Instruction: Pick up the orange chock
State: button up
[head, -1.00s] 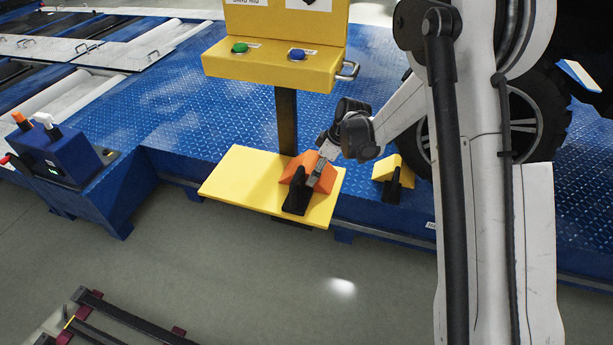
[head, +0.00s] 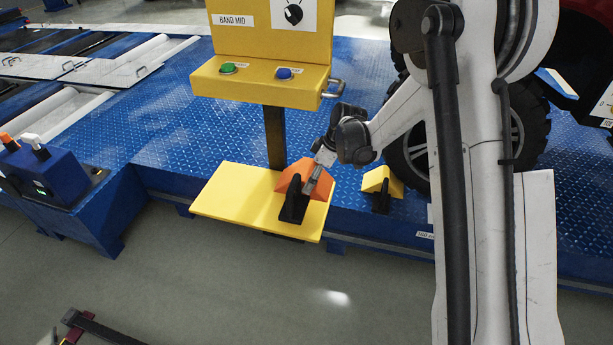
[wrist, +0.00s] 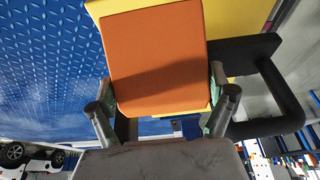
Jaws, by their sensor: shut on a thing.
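The orange chock (head: 321,192), with a black part at its front, is at the right part of the yellow shelf (head: 225,200) in the head view. My gripper (head: 309,184) is shut on it, reaching down from the upper right. In the wrist view the chock's orange face (wrist: 158,60) fills the upper middle, between the two fingers of my gripper (wrist: 162,115). The black part (wrist: 285,95) sticks out to the right there. I cannot tell whether the chock's underside touches the shelf.
A yellow control box (head: 260,82) on a dark post stands behind the shelf. A yellow chock (head: 382,183) sits on the blue deck (head: 150,135) just right, near a vehicle's tyre (head: 520,130). A blue box with levers (head: 45,175) is at far left. The floor in front is open.

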jog(key=s+d+p, duration=0.1)
jog(key=s+d, duration=0.1)
jog(key=d, duration=0.5)
jog(key=s+d+p, duration=0.1)
jog(key=s+d, duration=0.2)
jog(key=d, duration=0.5)
jog(key=shift+s, duration=0.3)
jog(key=shift+d, duration=0.1)
